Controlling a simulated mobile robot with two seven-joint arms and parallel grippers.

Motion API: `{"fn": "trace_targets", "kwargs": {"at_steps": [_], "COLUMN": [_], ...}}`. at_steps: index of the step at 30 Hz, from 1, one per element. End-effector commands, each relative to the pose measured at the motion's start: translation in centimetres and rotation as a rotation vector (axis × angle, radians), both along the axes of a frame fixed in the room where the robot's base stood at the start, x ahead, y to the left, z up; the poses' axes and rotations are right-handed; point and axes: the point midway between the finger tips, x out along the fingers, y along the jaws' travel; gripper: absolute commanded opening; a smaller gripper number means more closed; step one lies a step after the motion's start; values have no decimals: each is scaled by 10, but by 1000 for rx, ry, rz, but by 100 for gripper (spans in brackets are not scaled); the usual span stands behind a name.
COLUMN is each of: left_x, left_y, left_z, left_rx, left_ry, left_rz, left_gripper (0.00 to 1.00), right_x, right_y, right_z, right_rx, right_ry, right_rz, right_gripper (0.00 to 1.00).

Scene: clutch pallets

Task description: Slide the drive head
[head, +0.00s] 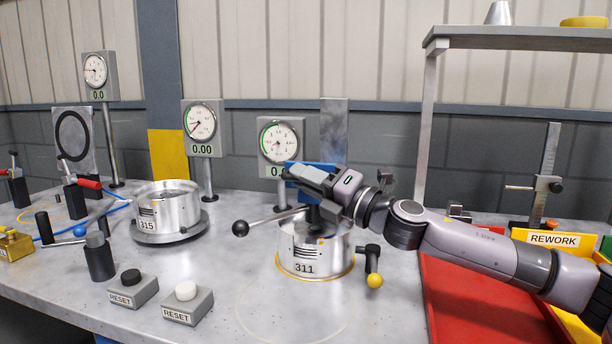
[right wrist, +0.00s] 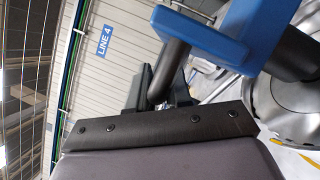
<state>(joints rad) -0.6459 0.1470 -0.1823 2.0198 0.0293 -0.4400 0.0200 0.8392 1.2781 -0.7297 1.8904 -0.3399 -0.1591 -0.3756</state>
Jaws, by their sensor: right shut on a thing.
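The drive head is a blue block (head: 322,169) above the silver clutch drum marked 311 (head: 303,258), partly hidden behind my right gripper. My right gripper (head: 310,190) comes in from the right and is shut at the drive head. In the right wrist view, its dark fingers (right wrist: 165,88) close around a dark bar (right wrist: 172,62) that joins the blue body (right wrist: 205,40). The shaft's seating in the drum is hidden by the gripper. My left gripper is not in view.
A lever with a black knob (head: 241,228) sticks out left of the drum, and a yellow-knobbed handle (head: 374,281) stands at its right. Drum 315 (head: 165,208) sits on a round plate. Two RESET boxes (head: 133,288) are in front. A red tray (head: 460,305) lies right.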

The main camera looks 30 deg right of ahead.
Motion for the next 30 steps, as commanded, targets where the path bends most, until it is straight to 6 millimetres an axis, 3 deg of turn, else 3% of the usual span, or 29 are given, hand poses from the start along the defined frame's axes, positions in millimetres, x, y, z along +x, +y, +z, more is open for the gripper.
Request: {"fn": "trace_targets", "kwargs": {"at_steps": [1, 3, 16, 17, 18, 30], "left_x": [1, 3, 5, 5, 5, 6], "left_y": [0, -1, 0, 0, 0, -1], "left_z": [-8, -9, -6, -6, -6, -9], "left_rx": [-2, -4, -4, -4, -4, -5], "left_ry": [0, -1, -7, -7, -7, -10], "left_rz": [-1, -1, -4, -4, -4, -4], "left_gripper": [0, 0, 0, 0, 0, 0], "right_x": [0, 0, 0, 0, 0, -3], "right_y": [1, 1, 2, 2, 2, -1], "right_z": [-15, -20, -22, -22, -22, -22], "right_rx": [0, -1, -1, -1, -1, -1], "right_ry": [8, 8, 8, 8, 8, 4], "right_rz": [3, 4, 6, 6, 6, 1], "right_gripper": [0, 0, 0, 26, 39, 40]}}
